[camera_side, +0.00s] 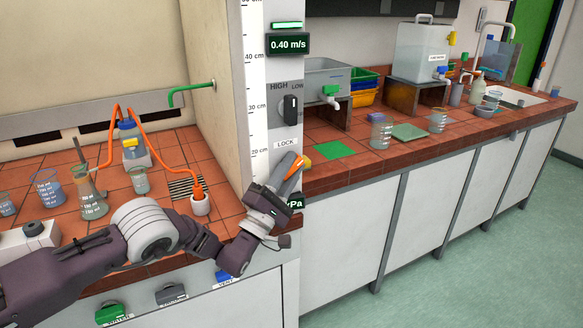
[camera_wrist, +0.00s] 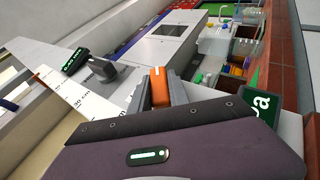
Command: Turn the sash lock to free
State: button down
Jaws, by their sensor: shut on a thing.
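The sash lock is an orange knob (camera_side: 305,161) on the grey front post, just below the "LOCK" label (camera_side: 285,142). My gripper (camera_side: 295,168) is at this knob and hides much of it in the side view. In the wrist view the orange knob (camera_wrist: 158,88) sits between the two grey fingers of my gripper (camera_wrist: 160,84), which are shut on it. A pale mark shows on the knob's end. Any free or locked marking around the knob is hidden, so I cannot tell its setting.
Above the lock are a black HIGH/LOW knob (camera_side: 290,109) and a 0.40 m/s display (camera_side: 288,44). A partly covered display (camera_side: 296,203) is just below my gripper. Beakers (camera_side: 92,200) stand in the hood at left. The tiled bench (camera_side: 345,175) extends right.

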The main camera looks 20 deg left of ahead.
jog(key=m+g, duration=0.1)
jog(key=g, duration=0.1)
jog(key=m+g, duration=0.1)
jog(key=g, duration=0.1)
jog(key=shift+a+r+m, duration=0.1)
jog(key=shift+r+m, duration=0.05)
jog(key=shift+m, duration=0.15)
jog(key=shift+m+g+y, duration=0.4)
jog(key=shift+m+g, duration=0.3)
jog(key=shift+g, duration=0.6)
jog(key=c, duration=1.2)
grip_release()
jog(key=shift+c, duration=0.2)
jog(key=v, duration=0.7)
